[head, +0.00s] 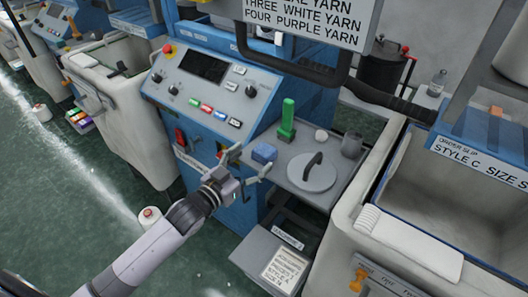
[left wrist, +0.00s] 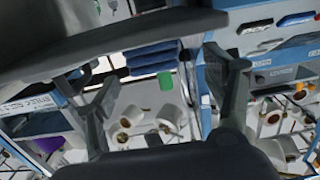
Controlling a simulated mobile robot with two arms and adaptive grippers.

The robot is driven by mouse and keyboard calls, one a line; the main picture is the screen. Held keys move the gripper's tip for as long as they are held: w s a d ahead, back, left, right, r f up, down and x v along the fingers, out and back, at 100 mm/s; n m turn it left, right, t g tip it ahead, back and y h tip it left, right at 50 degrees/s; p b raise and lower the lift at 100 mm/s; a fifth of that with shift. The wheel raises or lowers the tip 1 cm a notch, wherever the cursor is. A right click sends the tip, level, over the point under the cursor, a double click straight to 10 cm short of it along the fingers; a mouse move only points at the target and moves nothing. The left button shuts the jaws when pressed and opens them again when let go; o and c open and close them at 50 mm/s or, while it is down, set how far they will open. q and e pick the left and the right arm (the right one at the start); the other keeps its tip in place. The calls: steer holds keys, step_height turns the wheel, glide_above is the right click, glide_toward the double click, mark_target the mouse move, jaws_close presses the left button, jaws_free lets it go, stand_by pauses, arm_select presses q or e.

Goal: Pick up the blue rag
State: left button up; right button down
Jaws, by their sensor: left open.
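A small folded blue rag (head: 264,153) lies on the grey shelf (head: 335,193) beside the blue machine in the head view. My left gripper (head: 250,164) is just to the lower left of the rag in that view, in front of the machine. Its jaws are apart with nothing between them. In the left wrist view both fingers of the left gripper (left wrist: 163,78) stand wide open. I cannot make out the rag for certain there. My right gripper is not in view.
A control panel (head: 205,90) rises behind. A large bin (head: 365,225) stands right; a hose (head: 390,98) crosses above.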

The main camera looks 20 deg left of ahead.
mark_target(258, 155)
arm_select(q)
steer(key=x, duration=0.1)
steer(key=p+x, duration=0.1)
steer(key=x, duration=0.3)
steer(key=shift+w+d, duration=0.1)
steer(key=shift+d, duration=0.25)
steer(key=shift+c, duration=0.4)
steer(key=c, duration=1)
